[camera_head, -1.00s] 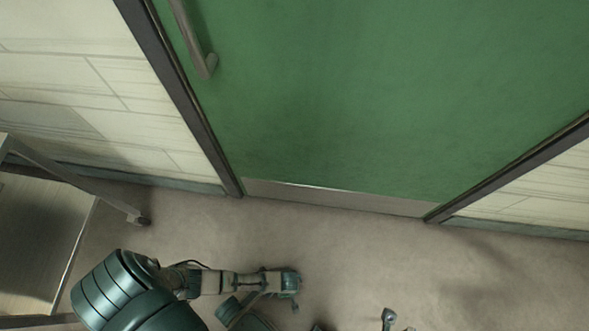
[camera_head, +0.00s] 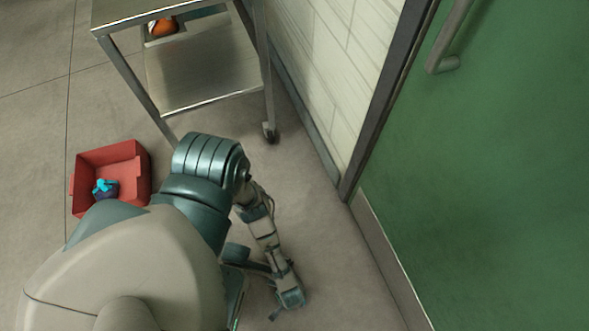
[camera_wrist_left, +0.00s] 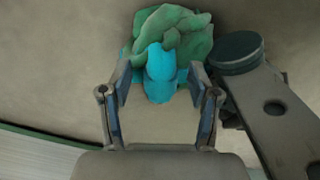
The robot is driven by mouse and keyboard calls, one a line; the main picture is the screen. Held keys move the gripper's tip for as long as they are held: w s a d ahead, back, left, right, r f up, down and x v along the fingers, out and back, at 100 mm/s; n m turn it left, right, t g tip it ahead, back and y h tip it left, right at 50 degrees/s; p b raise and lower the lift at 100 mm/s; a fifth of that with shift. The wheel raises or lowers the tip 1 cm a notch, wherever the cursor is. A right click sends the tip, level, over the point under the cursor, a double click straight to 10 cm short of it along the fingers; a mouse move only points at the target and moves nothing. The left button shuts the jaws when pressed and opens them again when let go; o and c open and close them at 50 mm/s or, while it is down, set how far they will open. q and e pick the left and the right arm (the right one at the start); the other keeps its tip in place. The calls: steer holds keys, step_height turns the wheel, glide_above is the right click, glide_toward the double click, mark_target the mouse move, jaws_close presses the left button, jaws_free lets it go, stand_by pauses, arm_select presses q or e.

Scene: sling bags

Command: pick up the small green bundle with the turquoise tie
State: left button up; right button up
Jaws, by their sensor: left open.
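The small green bundle (camera_wrist_left: 185,28) with its turquoise tie (camera_wrist_left: 160,75) is at the top middle of the left wrist view, against a plain beige surface. It is crumpled cloth, with the tie side facing my gripper. My left gripper (camera_wrist_left: 161,80) is open. The tie sits between its two fingertips, and the green cloth lies just beyond them. I cannot tell whether the fingers touch it. The bundle does not show in the head view, where my left arm reaches down over the floor. My right gripper is not in view.
A red bin (camera_head: 134,152) on the floor at left holds a dark blue bundle (camera_head: 107,192) with a turquoise tie. A metal cart (camera_head: 205,75) carries an orange bundle (camera_head: 163,27). A green door (camera_head: 500,180) and a pale wall (camera_head: 345,60) bound the right.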

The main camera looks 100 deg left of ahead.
arm_select(q)
steer(key=shift+a, duration=0.15)
steer(key=c, duration=1.1)
jaws_close()
